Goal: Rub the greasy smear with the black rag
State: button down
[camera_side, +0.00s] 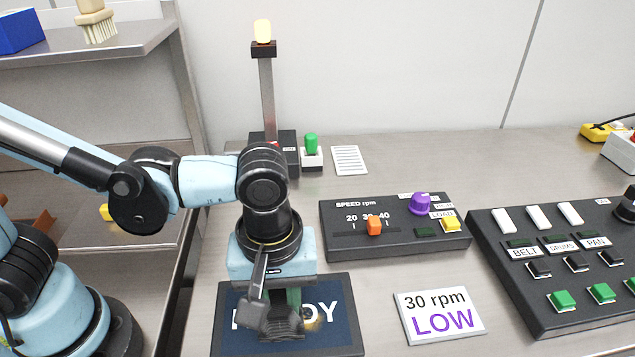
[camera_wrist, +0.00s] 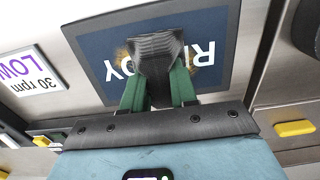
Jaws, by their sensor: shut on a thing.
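The black rag (camera_side: 283,325) is held in my gripper (camera_side: 287,300), low over the dark blue screen (camera_side: 343,290) that shows white lettering, partly hidden. In the wrist view the green fingers of my gripper (camera_wrist: 158,80) are shut on the rag (camera_wrist: 156,48), which lies over the middle of the screen (camera_wrist: 95,45). The brownish greasy smear (camera_side: 313,317) shows beside the rag on the screen. In the wrist view the smear (camera_wrist: 121,54) shows at the rag's edge, the rest covered. The rag appears to touch the screen.
A SPEED rpm panel (camera_side: 345,238) with an orange slider and purple knob stands behind the screen. A white "30 rpm LOW" card (camera_side: 440,315) lies to the right. A large button panel (camera_side: 520,300) is farther right. A signal post (camera_side: 267,95) stands at the back.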

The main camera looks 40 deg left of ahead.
jog(key=shift+w+d+f, duration=0.1)
jog(key=shift+w+d, duration=2.1)
notch_tip(320, 180, up, 3)
jog(key=shift+s+a+f, duration=0.1)
jog(key=shift+s+a, duration=0.05)
notch_tip(320, 180, up, 6)
jog(key=shift+f, duration=0.2)
jog(key=shift+f, duration=0.1)
